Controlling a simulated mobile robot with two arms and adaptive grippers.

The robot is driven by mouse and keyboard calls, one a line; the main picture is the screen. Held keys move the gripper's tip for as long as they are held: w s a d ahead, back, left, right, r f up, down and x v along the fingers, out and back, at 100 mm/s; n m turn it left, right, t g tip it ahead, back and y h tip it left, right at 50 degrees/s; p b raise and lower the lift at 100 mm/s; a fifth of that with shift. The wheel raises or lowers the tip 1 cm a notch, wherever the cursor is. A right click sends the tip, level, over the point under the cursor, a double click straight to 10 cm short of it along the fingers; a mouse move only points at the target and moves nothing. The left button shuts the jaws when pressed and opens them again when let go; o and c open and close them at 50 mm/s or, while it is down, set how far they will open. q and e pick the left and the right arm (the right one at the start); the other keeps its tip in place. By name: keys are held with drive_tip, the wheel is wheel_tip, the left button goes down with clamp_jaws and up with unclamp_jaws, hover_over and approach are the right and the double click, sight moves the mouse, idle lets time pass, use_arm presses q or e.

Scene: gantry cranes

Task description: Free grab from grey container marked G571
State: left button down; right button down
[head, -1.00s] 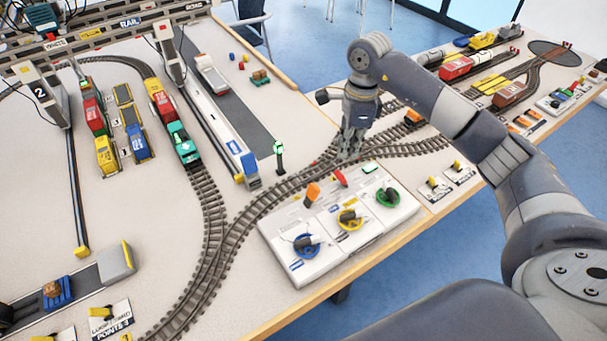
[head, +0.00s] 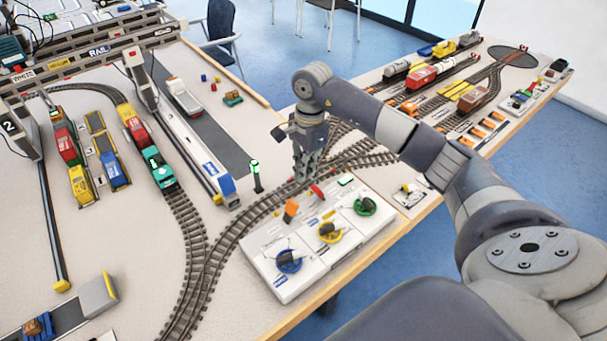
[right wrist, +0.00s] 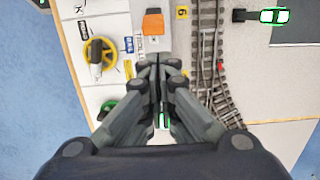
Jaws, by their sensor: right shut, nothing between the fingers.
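No container with a readable G571 mark shows in either view. A white control panel (head: 265,238) has an orange lever (head: 290,209), a red lever (head: 316,191) and blue, yellow and green knobs. My right gripper (head: 303,178) points down near the panel's far edge, just beyond the two levers, fingers shut and empty. In the right wrist view its closed fingers (right wrist: 156,62) are near the orange lever (right wrist: 153,22). My left gripper is out of view.
Curved track (head: 205,235) runs beside the panel. A green-lit signal (head: 256,176) stands near the gripper. More trains (head: 435,73) stand at far right.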

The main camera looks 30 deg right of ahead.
sight(289, 213)
drive_tip(key=f, duration=0.2)
drive_tip(key=f+p, duration=0.1)
drive_tip(key=f, duration=0.2)
drive_tip(key=f+p, duration=0.1)
drive_tip(key=f, duration=0.2)
drive_tip(key=shift+a+f, duration=0.1)
drive_tip(key=shift+a, duration=0.25)
drive_tip(key=shift+d, duration=0.1)
